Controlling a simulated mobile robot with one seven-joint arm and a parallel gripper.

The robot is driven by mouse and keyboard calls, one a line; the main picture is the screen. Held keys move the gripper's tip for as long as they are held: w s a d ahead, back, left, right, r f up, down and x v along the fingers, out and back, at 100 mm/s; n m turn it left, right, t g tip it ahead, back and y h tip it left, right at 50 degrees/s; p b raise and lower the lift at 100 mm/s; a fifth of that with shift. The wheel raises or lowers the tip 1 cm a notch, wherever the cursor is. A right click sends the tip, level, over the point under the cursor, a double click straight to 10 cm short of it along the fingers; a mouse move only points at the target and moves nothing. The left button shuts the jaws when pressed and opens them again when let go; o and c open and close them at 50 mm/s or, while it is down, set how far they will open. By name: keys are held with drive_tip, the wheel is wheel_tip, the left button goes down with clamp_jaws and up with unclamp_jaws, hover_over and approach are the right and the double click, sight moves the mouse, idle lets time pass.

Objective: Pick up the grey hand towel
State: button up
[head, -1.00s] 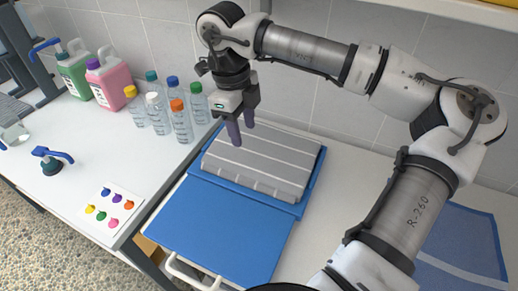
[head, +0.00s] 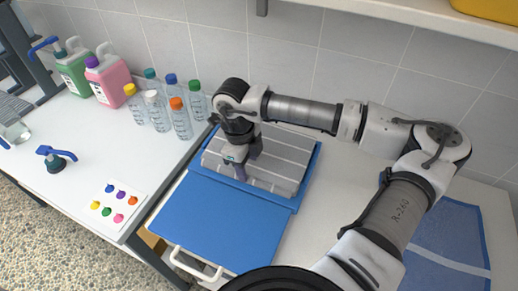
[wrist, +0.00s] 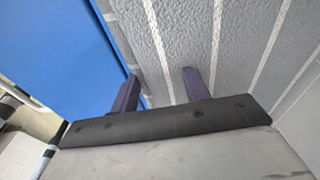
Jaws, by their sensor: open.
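The grey hand towel (head: 279,178), with pale stripes, lies folded on the blue surface at the back of the counter. In the wrist view the towel (wrist: 245,40) fills the upper middle and right. My gripper (head: 247,168) points down at the towel's left part, its fingers apart. In the wrist view my gripper's two purple fingers (wrist: 161,92) are open. The left finger is by the towel's edge next to the blue, and the right one is over the towel. Nothing is visibly held. Whether the fingertips touch the towel I cannot tell.
The blue panel (head: 222,227) lies flat in front of the towel. Several clear bottles (head: 157,110) stand on the white counter to the left, behind a card with coloured dots (head: 110,207). A blue mesh cloth (head: 455,240) lies at the right. A shelf (head: 420,15) hangs above.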

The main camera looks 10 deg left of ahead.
drive_tip(key=c, duration=0.8)
